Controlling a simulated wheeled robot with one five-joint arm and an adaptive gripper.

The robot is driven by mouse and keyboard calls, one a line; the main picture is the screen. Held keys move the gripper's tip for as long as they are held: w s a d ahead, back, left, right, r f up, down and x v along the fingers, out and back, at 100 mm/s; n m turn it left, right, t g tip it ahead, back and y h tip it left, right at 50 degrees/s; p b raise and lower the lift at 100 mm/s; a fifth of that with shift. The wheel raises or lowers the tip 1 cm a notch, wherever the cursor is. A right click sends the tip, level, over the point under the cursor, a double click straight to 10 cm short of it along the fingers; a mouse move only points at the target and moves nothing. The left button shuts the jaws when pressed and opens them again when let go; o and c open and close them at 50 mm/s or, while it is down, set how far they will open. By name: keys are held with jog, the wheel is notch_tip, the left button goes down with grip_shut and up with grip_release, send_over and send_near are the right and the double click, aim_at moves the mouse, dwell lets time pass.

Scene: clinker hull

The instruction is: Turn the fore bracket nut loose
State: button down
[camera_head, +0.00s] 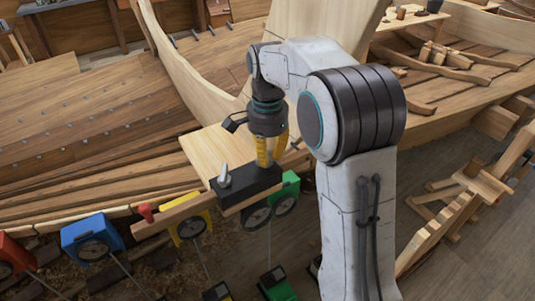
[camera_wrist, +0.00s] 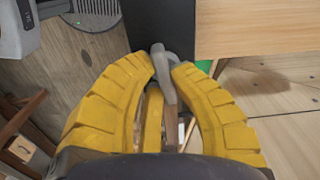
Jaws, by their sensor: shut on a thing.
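A black bracket (camera_head: 246,188) lies across the end of a pale board. A grey lever-shaped nut (camera_head: 224,175) stands at its left end, clear of my gripper. My gripper (camera_head: 265,160) points down at the bracket's right end. In the wrist view its yellow fingers (camera_wrist: 165,72) are closed around a second grey bracket nut (camera_wrist: 162,60), whose lever shows between the fingertips. The black bracket (camera_wrist: 160,22) also shows there beyond the fingers. The nut's lower part is hidden, and I cannot tell from its look which nut is the fore one.
A pale wooden board (camera_head: 208,155) leads to the planked hull (camera_head: 100,100). A wooden stand (camera_head: 470,190) is at the right.

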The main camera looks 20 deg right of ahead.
jog(key=shift+f, duration=0.1)
jog(key=c, duration=1.1)
grip_release()
jog(key=shift+r, duration=6.05)
jog(key=shift+f, duration=0.1)
